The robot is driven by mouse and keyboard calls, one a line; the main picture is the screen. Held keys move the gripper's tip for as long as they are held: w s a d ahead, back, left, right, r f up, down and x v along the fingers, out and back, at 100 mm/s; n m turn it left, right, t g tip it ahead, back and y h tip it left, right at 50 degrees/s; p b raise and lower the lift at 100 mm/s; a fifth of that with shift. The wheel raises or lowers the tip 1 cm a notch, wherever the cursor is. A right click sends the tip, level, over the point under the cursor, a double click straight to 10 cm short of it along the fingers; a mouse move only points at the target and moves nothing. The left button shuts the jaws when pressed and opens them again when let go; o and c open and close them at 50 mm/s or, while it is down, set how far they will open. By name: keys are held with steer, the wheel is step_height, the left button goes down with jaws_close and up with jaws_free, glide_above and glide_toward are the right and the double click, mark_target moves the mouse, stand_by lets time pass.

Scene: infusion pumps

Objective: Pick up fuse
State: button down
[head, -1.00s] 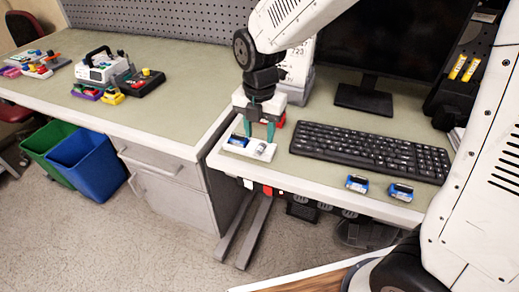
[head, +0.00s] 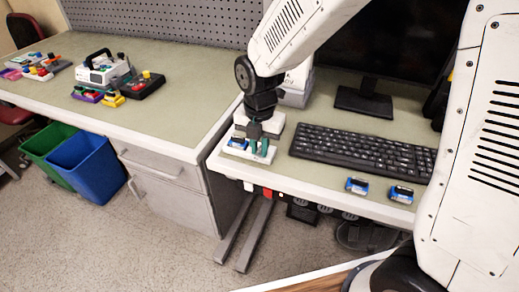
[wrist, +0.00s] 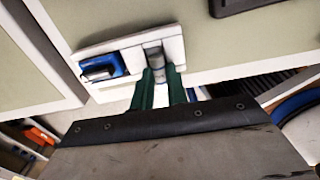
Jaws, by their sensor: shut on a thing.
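The fuse is a small silver-grey cylinder (wrist: 154,56) in a slot of a white tray (wrist: 128,47) in the wrist view. My gripper (wrist: 160,76) has green fingers shut on the fuse's near end. In the head view my gripper (head: 259,152) points down at the right part of the tray, and its fingers mostly hide the fuse. The fuse still appears to be in the tray; I cannot tell whether it is lifted.
A blue and black block (head: 238,143) sits in the tray's left part. A keyboard (head: 365,150) lies to the right, with two blue blocks (head: 357,186) (head: 401,194) near the desk's front edge. A monitor stand (head: 364,101) is behind. Devices (head: 104,68) stand on the left bench.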

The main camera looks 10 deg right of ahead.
mark_target(259, 150)
steer(key=shift+r, duration=0.1)
steer(key=shift+r, duration=0.55)
step_height(259, 150, up, 2)
steer(key=shift+r, duration=0.15)
steer(key=s+d+r, duration=0.1)
steer(key=s, duration=1.5)
steer(key=shift+r, duration=0.2)
